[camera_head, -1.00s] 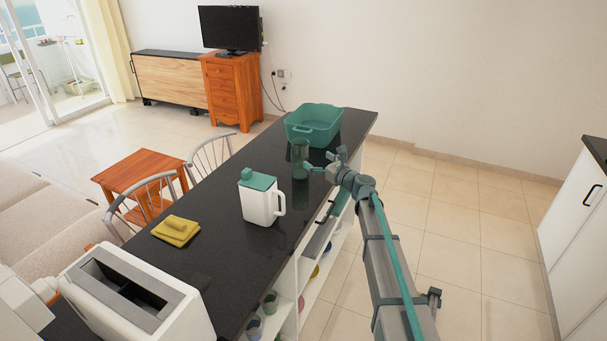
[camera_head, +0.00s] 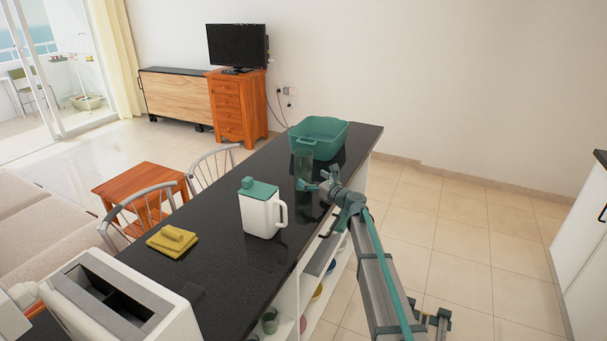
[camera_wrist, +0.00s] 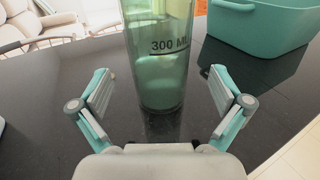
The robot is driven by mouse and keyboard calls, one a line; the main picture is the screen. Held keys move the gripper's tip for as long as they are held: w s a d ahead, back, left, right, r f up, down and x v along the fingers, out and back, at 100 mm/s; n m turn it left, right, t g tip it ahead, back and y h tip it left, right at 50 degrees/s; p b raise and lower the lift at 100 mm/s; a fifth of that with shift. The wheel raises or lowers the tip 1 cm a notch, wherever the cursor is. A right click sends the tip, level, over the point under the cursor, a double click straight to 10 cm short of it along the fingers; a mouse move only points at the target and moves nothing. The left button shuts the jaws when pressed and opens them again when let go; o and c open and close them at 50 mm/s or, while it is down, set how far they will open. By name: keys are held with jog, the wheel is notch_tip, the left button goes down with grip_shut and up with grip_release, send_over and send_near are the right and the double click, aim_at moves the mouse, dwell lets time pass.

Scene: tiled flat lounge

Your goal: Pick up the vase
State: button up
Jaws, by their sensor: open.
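The vase seems to be the green see-through cylinder (camera_head: 304,162) standing upright on the dark counter, just in front of the teal basin. In the wrist view this cylinder (camera_wrist: 160,65) bears the marking "300 M…" and its top is cut off. My gripper (camera_head: 318,186) is at the near right side of the cylinder, low over the counter. In the wrist view my gripper (camera_wrist: 160,92) is open, with one finger on each side of the cylinder's lower part. Gaps show between both fingers and the glass.
The teal basin (camera_head: 330,124) stands close behind the cylinder. A white jug with a green lid (camera_head: 260,212), a yellow cloth (camera_head: 172,240) and a white toaster-like box (camera_head: 110,300) stand nearer on the counter (camera_head: 225,262). Chairs line its left side; tiled floor lies to the right.

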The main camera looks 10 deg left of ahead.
aim_at(308, 175)
jog(key=p+x, duration=0.1)
jog(key=x, duration=0.4)
jog(key=shift+c, duration=0.2)
jog(key=c, duration=1.3)
jog(key=shift+c, duration=1.3)
jog(key=shift+r, duration=0.2)
